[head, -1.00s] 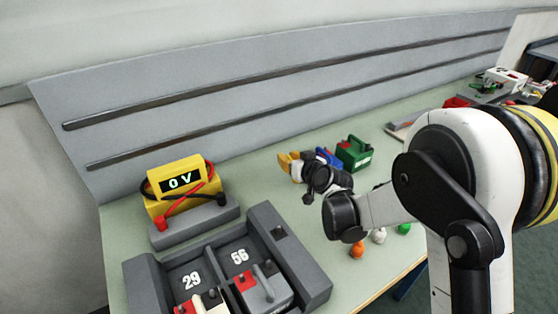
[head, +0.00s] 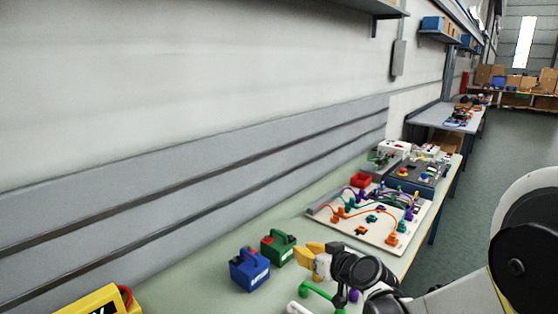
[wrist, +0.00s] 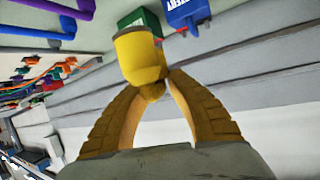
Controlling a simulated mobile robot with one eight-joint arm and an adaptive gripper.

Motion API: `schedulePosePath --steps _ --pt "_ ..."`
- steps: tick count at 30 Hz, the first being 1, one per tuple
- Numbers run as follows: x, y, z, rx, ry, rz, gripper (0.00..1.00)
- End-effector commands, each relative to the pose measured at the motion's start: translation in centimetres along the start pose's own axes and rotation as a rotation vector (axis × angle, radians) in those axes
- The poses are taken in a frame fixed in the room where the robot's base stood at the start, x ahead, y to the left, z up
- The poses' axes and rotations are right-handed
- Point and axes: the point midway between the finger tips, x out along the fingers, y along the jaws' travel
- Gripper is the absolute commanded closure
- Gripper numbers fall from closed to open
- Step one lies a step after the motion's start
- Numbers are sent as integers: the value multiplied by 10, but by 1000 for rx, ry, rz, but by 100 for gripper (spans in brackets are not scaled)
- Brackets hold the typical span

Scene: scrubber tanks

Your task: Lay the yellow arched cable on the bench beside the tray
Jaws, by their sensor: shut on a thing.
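My gripper (head: 316,257) has yellow fingers and is over the bench, to the right of the green block. In the wrist view its fingertips (wrist: 152,88) close on a yellow rounded piece (wrist: 138,55), which looks like an end of the yellow arched cable. The rest of that cable is hidden or cannot be told from the yellow fingers in the head view. A pale, shallow tray (head: 322,212) with several coloured arched cables lies on the bench (head: 215,290), beyond my gripper.
A blue block (head: 250,271) and a green block (head: 278,248) with handles stand left of my gripper. A green cable (head: 322,291) lies near it in front. A red bin (head: 361,180) stands behind the tray. Bare bench shows between the green block and the tray.

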Motion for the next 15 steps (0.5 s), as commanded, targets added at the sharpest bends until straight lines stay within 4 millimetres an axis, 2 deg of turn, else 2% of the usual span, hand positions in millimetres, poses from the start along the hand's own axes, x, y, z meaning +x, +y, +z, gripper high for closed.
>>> schedulePosePath --steps 1,6,10,15 --pt "-25 19 3 16 4 39 100" --pt "-90 57 14 56 16 135 100" --pt "-118 69 22 74 20 176 100" --pt "-129 73 25 80 22 192 100"
